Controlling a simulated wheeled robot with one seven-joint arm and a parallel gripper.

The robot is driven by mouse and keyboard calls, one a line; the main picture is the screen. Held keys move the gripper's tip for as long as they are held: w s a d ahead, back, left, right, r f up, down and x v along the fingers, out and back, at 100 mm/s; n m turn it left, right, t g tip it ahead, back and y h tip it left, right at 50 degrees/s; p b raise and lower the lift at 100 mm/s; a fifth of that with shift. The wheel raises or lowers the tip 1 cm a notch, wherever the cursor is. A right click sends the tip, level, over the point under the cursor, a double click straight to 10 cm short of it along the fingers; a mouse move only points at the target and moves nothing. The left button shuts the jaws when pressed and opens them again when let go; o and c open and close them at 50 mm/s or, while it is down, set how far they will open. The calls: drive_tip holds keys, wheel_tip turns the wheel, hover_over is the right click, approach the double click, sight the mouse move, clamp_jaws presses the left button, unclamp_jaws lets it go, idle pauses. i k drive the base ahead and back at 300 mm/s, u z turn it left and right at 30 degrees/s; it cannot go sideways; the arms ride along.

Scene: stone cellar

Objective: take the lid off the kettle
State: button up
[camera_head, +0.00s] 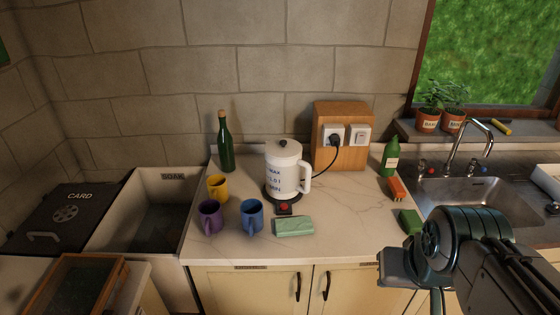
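A white kettle (282,175) with printed marks and a handle on its right side stands on a dark round base near the middle of the counter. Its lid (283,150), with a dark knob, sits on top of it. My gripper (388,268) is at the lower right, in front of the counter and well to the right of the kettle. It is apart from the kettle and lid. Its fingers are seen side-on and dark, so I cannot tell whether they are open or shut.
Yellow (217,188), purple (210,216) and blue (252,216) mugs stand left of the kettle. A green wine bottle (225,145) stands behind them. A green block (293,226) lies in front. A cord runs to a wall socket (334,136). A sink (480,197) is at right.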

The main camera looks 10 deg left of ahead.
sight(278, 148)
drive_tip(key=k, duration=0.85)
drive_tip(key=u, duration=0.85)
drive_tip(key=i, duration=0.6)
drive_tip(key=u, duration=0.65)
drive_tip(key=i, duration=0.65)
drive_tip(key=z, duration=0.75)
drive_tip(key=i, duration=0.7)
drive_tip(key=z, duration=0.8)
